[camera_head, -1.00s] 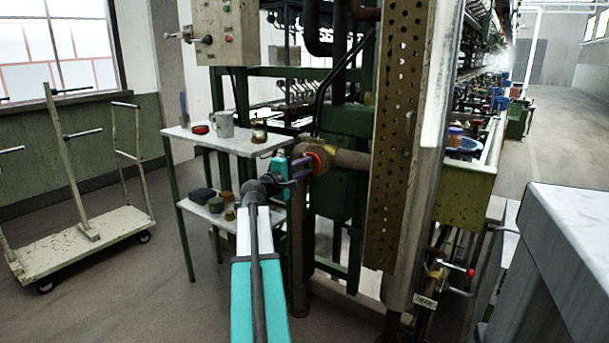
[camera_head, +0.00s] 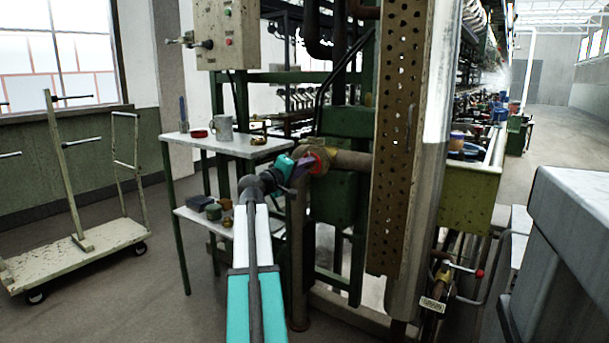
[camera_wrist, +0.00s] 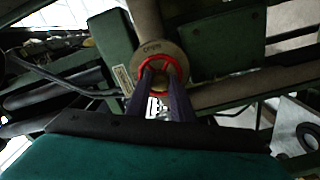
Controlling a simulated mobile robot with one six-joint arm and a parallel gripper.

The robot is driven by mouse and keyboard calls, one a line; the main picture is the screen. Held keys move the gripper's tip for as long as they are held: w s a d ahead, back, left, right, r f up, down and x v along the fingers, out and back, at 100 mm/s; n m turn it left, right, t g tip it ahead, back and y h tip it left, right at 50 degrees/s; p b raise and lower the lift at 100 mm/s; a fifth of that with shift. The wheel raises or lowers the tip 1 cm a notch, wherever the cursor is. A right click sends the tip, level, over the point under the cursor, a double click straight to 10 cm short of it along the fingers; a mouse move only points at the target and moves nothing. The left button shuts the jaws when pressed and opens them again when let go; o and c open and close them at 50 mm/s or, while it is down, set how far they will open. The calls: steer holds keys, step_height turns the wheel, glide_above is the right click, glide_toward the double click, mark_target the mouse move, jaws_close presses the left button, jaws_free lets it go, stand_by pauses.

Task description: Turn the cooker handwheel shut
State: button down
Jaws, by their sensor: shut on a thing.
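The red cooker handwheel (camera_wrist: 144,67) sits on a round brass-coloured valve body in the wrist view. It also shows as a small red ring in the head view (camera_head: 317,161), at the end of a rusty pipe. My gripper (camera_wrist: 163,78) reaches to the wheel with its two dark fingers and is shut on it. In the head view my gripper (camera_head: 304,167) comes at the wheel from the left and is turned over at the wrist. The fingertips' exact hold on the rim is partly hidden.
A small two-tier table (camera_head: 240,147) with a grey mug (camera_head: 222,128) and small items stands left of the valve. A perforated metal column (camera_head: 395,140) stands close on the right. A cart (camera_head: 85,250) is further left, with open floor between.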

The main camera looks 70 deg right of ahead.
steer(key=shift+f+m+b, duration=0.1)
steer(key=shift+m+b, duration=1)
steer(key=shift+b, duration=0.15)
steer(key=c, duration=1.7)
jaws_free()
steer(key=v, duration=0.7)
steer(key=shift+p, duration=0.3)
